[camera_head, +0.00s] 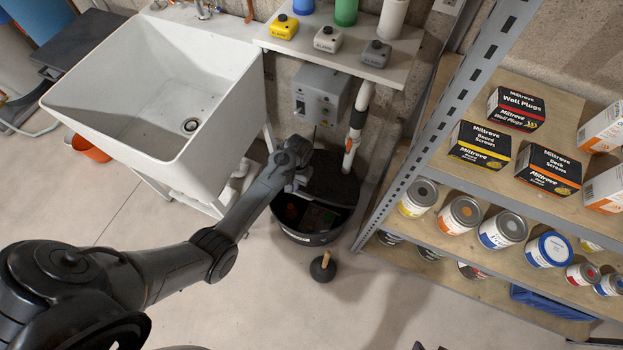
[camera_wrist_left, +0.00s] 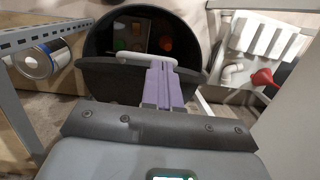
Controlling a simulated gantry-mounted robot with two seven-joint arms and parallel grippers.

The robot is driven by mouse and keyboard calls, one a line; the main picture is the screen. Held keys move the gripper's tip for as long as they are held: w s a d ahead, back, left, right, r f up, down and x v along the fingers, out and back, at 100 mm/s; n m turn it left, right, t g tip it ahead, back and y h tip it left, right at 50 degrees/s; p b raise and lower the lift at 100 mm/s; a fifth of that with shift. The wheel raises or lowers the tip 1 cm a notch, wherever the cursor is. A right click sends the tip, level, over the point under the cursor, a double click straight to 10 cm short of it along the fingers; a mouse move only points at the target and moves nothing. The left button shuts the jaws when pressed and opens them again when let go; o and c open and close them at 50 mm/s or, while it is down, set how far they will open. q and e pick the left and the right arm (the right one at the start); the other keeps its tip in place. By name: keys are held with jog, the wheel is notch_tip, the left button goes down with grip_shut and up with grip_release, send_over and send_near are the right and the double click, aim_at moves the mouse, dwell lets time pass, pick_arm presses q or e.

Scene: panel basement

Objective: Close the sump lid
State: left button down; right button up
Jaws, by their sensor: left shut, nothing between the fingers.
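The sump (camera_head: 308,238) is a round black basin on the floor, with coloured shapes visible inside. Its dark lid (camera_head: 331,180) stands raised at the wall side, leaving the basin open. In the left wrist view, the lid (camera_wrist_left: 105,78) is in front of the open sump (camera_wrist_left: 103,35), with a pale bar handle (camera_wrist_left: 132,57) along its upper edge. My left gripper (camera_head: 301,178) is at the lid, on its left side in the head view. Its purple fingers (camera_wrist_left: 161,68) are shut and empty, overlapping the handle; contact is unclear. My right gripper is out of view.
A white sink (camera_head: 150,90) stands to the left. A grey control box (camera_head: 320,95) and a pipe (camera_head: 357,125) are behind the sump. A metal shelf (camera_head: 440,125) stands close on the right. A plunger (camera_head: 323,267) is on the floor in front, where floor is mostly clear.

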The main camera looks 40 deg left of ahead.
pick_arm(q)
jog(key=w+r+t+p, duration=0.1)
jog(key=w+r+p, duration=0.1)
jog(key=w+r, duration=0.45)
jog(key=s+f+b, duration=0.1)
jog(key=f, duration=0.2)
jog(key=s+f+b, duration=0.1)
jog(key=f+b, duration=0.1)
jog(key=f, duration=0.2)
jog(key=s+d+f+b, duration=0.1)
jog(key=f+b, duration=0.1)
jog(key=f, duration=0.1)
jog(key=shift+s+f, duration=0.3)
jog(key=shift+s+d+f, duration=0.1)
jog(key=shift+s+f, duration=0.2)
jog(key=shift+s, duration=0.05)
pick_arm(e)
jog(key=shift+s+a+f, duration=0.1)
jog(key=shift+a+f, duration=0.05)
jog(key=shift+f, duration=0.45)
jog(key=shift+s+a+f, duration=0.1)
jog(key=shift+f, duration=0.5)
pick_arm(q)
jog(key=shift+s, duration=0.1)
